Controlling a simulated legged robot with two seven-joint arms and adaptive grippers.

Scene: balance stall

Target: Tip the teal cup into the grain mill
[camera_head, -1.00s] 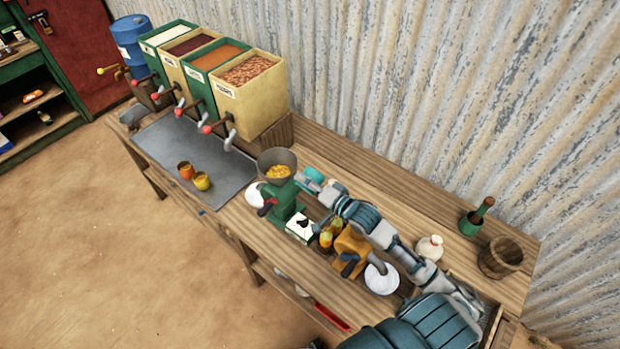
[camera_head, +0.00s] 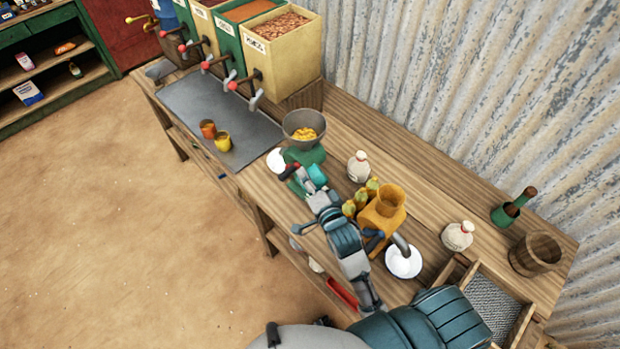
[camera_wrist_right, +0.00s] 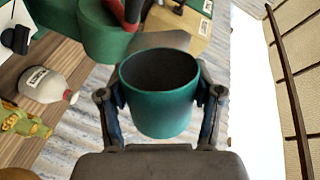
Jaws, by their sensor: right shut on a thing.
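The grain mill has a green body (camera_head: 300,155) and a grey hopper (camera_head: 292,122) with yellow grain (camera_head: 304,134) in it. My right gripper (camera_head: 312,181) is shut on the teal cup (camera_head: 318,174), which shows just below the hopper and hides part of the mill's body. In the right wrist view the cup (camera_wrist_right: 155,112) sits between the two fingers of the gripper (camera_wrist_right: 162,103), and its inside is dark with no contents visible. The mill's green part (camera_wrist_right: 105,30) shows behind it there. My left gripper is not in view.
A white bottle (camera_head: 358,167), an orange mill (camera_head: 386,208) and a white bowl (camera_head: 404,263) stand right of the arm. Orange and yellow cups (camera_head: 222,141) stand on the grey mat (camera_head: 200,105). Grain bins (camera_head: 283,60) stand behind. A wooden bucket (camera_head: 537,252) is at far right.

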